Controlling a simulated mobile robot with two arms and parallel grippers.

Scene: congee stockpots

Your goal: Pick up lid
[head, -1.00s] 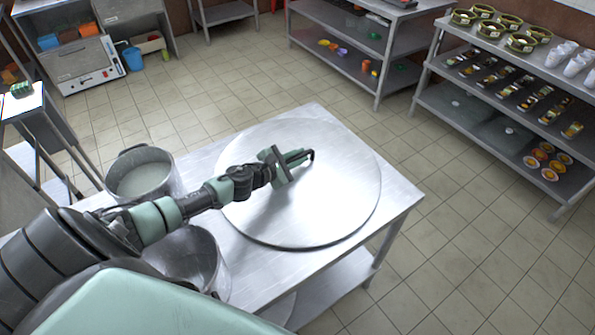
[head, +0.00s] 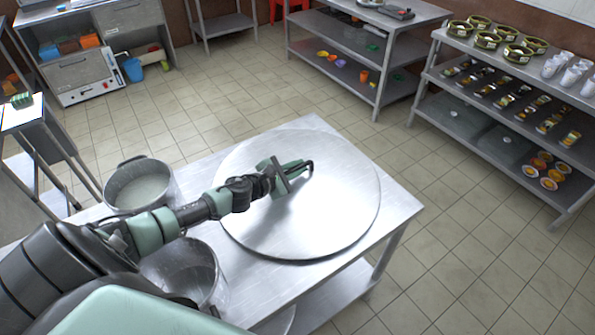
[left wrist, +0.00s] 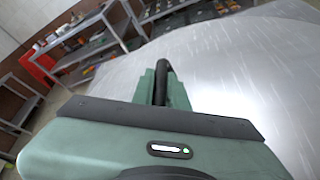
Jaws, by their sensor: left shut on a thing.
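The lid (head: 330,215) is a large round shiny metal disc with a dark handle (head: 309,167) on top. It sits over the steel table in the head view, and I cannot tell whether it touches the tabletop. My left gripper (head: 298,168) is shut on the lid's handle. In the left wrist view the dark handle (left wrist: 161,82) stands between the green fingers, with the lid's grey surface (left wrist: 235,75) behind. My right gripper is not in view.
A pot of whitish congee (head: 140,185) and an open, empty-looking steel pot (head: 185,270) stand at the left of the steel table (head: 398,207). Shelves with bowls and cups (head: 515,95) stand at the right. Tiled floor is clear beyond the table.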

